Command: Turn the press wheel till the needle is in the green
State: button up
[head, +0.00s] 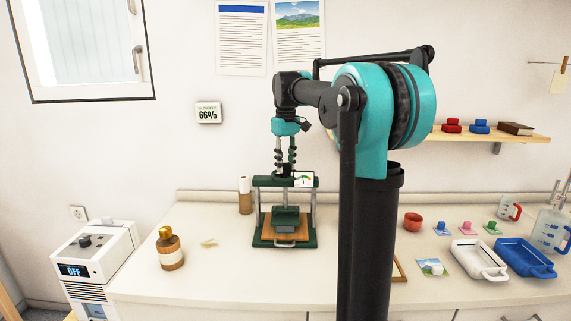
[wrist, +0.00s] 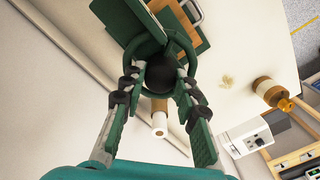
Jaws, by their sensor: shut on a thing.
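The press (head: 314,213) stands on the counter, a dark green frame with grey posts. Its press wheel (wrist: 194,46) is a green ring around a black hub in the wrist view. My gripper (head: 285,165) points down from above onto the wheel at the top of the press. In the wrist view my gripper (wrist: 160,82) has its two fingers on either side of the wheel, shut on it. A white gauge (head: 304,180) with a coloured arc faces forward at the upper right of the press; its needle is too small to read surely. A green block sits on the wooden bed below.
A white device (head: 95,250) is at the far left. White (head: 479,259) and blue (head: 524,258) trays lie at right. My arm hides part of the counter.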

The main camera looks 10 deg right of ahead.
jog(key=shift+m, duration=1.2)
jog(key=o, duration=1.2)
jog(key=shift+c, duration=0.2)
jog(key=shift+r, duration=0.1)
notch_tip(320, 180, up, 12)
